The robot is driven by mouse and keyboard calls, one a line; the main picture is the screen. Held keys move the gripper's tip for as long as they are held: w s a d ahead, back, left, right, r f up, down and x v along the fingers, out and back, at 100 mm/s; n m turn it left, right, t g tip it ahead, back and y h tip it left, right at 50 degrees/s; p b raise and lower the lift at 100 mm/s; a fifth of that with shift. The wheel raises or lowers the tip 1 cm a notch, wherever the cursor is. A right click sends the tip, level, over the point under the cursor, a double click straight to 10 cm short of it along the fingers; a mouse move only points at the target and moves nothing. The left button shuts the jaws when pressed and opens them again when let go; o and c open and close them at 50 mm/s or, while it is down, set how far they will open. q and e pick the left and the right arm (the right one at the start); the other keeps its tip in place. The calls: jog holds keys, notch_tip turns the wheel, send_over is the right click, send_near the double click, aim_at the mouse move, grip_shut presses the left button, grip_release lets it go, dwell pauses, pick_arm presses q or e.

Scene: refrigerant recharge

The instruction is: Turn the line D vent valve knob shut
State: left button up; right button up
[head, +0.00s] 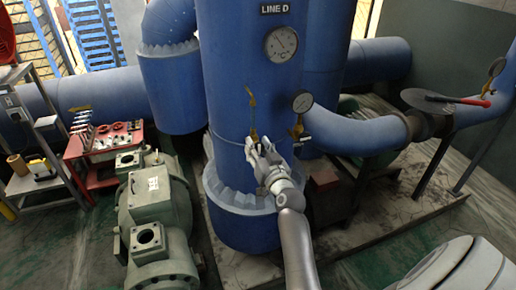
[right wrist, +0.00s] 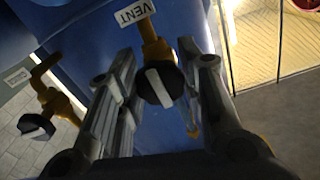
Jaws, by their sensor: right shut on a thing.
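The blue line D column (head: 226,70) stands in the middle of the head view, with its LINE D label (head: 276,8) at the top. In the right wrist view, the vent valve knob (right wrist: 160,86) is black with a pale bar across its face, on a brass stem beside a VENT tag (right wrist: 135,13). My right gripper (head: 256,147) is at the column's front, its fingers (right wrist: 157,75) on either side of the knob and shut on it. In the head view the fingers largely hide the knob. My left gripper is out of view.
A second black knob (right wrist: 36,127) on a brass valve is left of my fingers in the wrist view. Gauges (head: 281,44) and a brass valve (head: 297,130) are close by on the column. A green pump (head: 155,200) and red tool cart (head: 98,178) stand left.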

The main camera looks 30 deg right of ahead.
jog(key=shift+m, duration=0.3)
jog(key=m+p, duration=0.1)
jog(key=m, duration=0.1)
jog(key=shift+r+m, duration=0.1)
jog(key=shift+m, duration=0.2)
jog(key=m+p, duration=0.2)
jog(key=m, duration=0.3)
jog(key=shift+m, duration=0.3)
jog(key=m+p, duration=0.1)
jog(key=m, duration=0.3)
jog(key=shift+m, duration=0.3)
jog(key=shift+m+p, duration=0.65)
jog(key=shift+m, duration=1.55)
jog(key=o, duration=1.1)
jog(key=shift+c, duration=0.2)
